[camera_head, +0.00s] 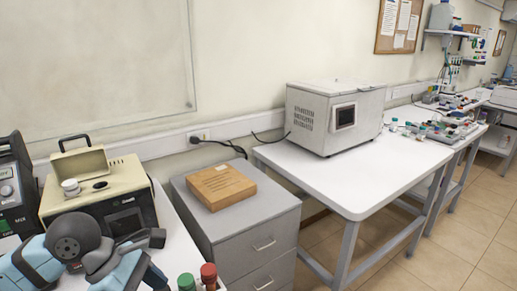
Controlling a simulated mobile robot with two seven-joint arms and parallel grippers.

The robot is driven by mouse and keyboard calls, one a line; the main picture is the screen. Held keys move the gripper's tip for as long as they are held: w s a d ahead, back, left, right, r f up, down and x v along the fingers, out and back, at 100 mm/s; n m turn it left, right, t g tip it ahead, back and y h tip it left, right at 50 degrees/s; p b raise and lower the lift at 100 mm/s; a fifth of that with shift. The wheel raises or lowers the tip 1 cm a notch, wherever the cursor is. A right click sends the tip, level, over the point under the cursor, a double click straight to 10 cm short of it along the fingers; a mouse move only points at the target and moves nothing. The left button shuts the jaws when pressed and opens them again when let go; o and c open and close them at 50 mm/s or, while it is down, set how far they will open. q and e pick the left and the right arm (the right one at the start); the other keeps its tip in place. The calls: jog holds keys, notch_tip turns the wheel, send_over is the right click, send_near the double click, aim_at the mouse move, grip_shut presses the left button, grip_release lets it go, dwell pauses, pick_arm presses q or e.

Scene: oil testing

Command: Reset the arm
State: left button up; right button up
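Part of my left arm (72,238), dark grey and pale blue, shows at the lower left, in front of a beige tester. I can make out no fingertips on it, so the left gripper is not in view. No part of my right arm or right gripper shows. The beige oil tester (118,190) has an open lid, a dark display and a small white cup (70,187) on top. My arm hides its lower left part.
A red-capped bottle (209,275) and a green-capped bottle (187,282) stand at the bottom edge. A wooden box (220,186) lies on a grey drawer cabinet (255,227). A white table (345,190) holds a grey box-shaped machine (325,117); its front top is clear.

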pick_arm(q)
jog(key=s+d+r+n+g+h+p, duration=0.1)
jog(key=s+d+r+n+h+p, duration=0.2)
jog(key=d+n+h, duration=0.55)
jog(key=w+a+f+n+t+y+p, duration=0.1)
jog(key=w+a+f+n+t, duration=0.15)
jog(key=n+t, duration=0.85)
jog(key=w+a+f+n+t+y+p, duration=0.1)
jog(key=w+f+n+t+p, duration=0.15)
jog(key=n+t, duration=0.85)
jog(key=s+a+f+n+g+y, duration=0.2)
jog(key=a+f+n+g+y, duration=0.25)
jog(key=f+n+y, duration=0.6)
jog(key=s+a+f+n+g+p, duration=0.1)
jog(key=s+f+n+g, duration=0.4)
jog(key=s+f+n, duration=0.4)
notch_tip(320, 180, down, 3)
jog(key=shift+s+n, duration=0.4)
